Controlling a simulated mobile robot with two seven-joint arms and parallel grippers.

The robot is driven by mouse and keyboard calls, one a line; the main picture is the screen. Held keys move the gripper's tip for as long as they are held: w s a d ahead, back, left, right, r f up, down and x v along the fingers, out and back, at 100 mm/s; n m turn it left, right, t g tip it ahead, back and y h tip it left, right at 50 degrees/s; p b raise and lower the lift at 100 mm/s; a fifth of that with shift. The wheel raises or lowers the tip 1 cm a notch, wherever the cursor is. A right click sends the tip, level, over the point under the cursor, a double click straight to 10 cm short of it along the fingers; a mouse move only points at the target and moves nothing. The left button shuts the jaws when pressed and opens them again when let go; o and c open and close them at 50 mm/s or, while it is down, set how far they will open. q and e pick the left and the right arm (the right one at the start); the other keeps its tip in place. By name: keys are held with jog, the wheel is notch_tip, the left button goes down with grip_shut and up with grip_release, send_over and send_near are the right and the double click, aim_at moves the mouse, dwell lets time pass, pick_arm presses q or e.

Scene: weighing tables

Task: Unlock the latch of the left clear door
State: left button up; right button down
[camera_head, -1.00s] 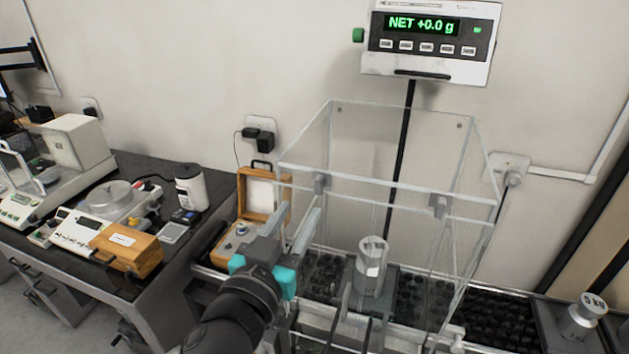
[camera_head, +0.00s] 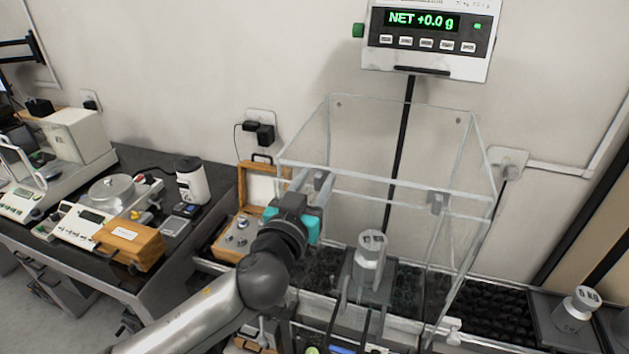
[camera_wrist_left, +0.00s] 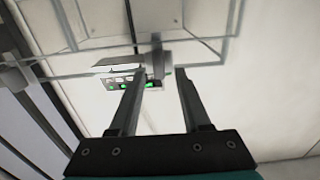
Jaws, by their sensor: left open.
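The clear case (camera_head: 400,150) stands in the middle of the head view, with clear panels and pale edges. A grey latch (camera_head: 320,178) sits at the front left of its top edge, partly hidden by my gripper. A second grey latch (camera_head: 437,202) is further right on the same edge. My left gripper (camera_head: 319,190) is open, with its fingers at the left latch. In the left wrist view the two fingers (camera_wrist_left: 158,74) point at a grey latch-like piece (camera_wrist_left: 156,55) just past the tips, between them. I cannot tell whether they touch it. My right gripper is not in view.
A metal weight (camera_head: 370,252) stands inside the case. A display (camera_head: 428,38) reading NET +0.0 g hangs above. An open wooden box (camera_head: 238,238) is left of the case, beside a dark table (camera_head: 140,168) with scales. Another weight (camera_head: 575,310) stands at right.

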pick_arm(q)
grip_shut()
jog(key=shift+m, duration=0.3)
dwell(0.5)
jog(key=m, duration=0.1)
jog(key=m+p, duration=0.1)
jog(key=m, duration=0.2)
jog(key=shift+s+d, duration=0.1)
jog(key=shift+d, duration=0.2)
jog(key=m+p, duration=0.1)
jog(key=m, duration=0.3)
jog(key=shift+s+d+f+p, duration=0.1)
jog(key=shift+d+f+p, duration=0.1)
jog(key=shift+p, duration=0.15)
jog(key=shift+d+f+m+p, duration=0.15)
jog(key=shift+m+p, duration=0.25)
jog(key=shift+m, duration=1.15)
jog(key=shift+f+m+p, duration=0.2)
jog(key=shift+m+p, duration=0.15)
jog(key=shift+m, duration=1.25)
jog(key=shift+d+f+m+p, duration=0.15)
jog(key=shift+m+p, duration=0.25)
jog(key=shift+m, duration=1.15)
jog(key=shift+a+f, duration=0.1)
